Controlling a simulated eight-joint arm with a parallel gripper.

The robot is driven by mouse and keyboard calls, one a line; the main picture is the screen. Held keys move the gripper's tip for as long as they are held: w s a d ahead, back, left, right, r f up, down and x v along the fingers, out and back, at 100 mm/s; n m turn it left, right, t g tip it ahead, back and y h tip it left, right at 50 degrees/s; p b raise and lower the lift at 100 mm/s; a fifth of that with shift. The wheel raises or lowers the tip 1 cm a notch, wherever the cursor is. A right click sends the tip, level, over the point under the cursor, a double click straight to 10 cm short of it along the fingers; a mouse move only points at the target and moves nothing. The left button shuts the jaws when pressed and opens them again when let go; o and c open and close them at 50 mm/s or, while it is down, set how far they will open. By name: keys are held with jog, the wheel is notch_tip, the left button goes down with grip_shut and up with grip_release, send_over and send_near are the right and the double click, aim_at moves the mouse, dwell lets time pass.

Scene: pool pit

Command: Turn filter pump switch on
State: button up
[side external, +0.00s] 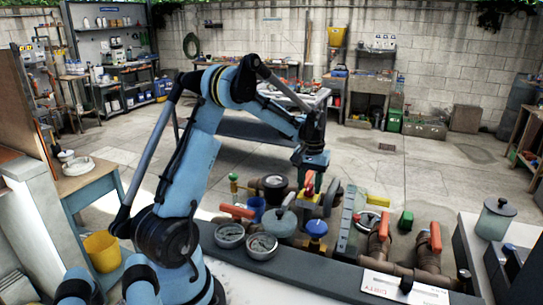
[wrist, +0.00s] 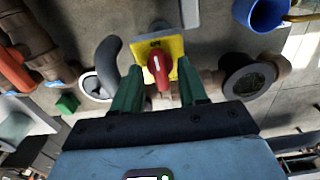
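The filter pump switch is a yellow plate with a red knob (wrist: 158,72), seen in the middle of the wrist view; dark lettering on the plate is too small to read surely. In the side view the red and yellow switch (side external: 310,184) sits among the pipes, just under my gripper (side external: 312,170). In the wrist view my gripper (wrist: 160,92) has its two dark green fingers apart, one on each side of the red knob. A gap shows between knob and fingers. I cannot tell how far the fingertips stand from the plate.
Brown pipes with orange-handled valves (side external: 435,237) stand at right. Round gauges (side external: 262,246) and a blue-topped part (side external: 317,229) are in front of the switch. A blue cup (wrist: 259,14) and a round dark gauge (wrist: 250,80) lie right of it in the wrist view. Open floor lies behind.

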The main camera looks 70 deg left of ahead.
aim_at(309, 187)
notch_tip(309, 187, up, 12)
dwell(0.7)
jog(key=s+d+r+m+t+y, duration=0.1)
jog(key=d+m+t, duration=0.1)
jog(key=d, duration=0.5)
jog(key=s+d+r+m+t, duration=0.1)
jog(key=s+d+r+m, duration=0.1)
jog(key=d, duration=0.4)
jog(key=s+d+f+m+t, duration=0.2)
jog(key=s+d, duration=0.1)
jog(key=d, duration=0.3)
jog(key=s+d+f+m+t+h, duration=0.1)
jog(key=s+d+f+m+t, duration=0.1)
jog(key=d, duration=0.4)
jog(key=shift+s+f+m, duration=0.4)
jog(key=shift+s+f, duration=0.25)
jog(key=shift+s, duration=0.55)
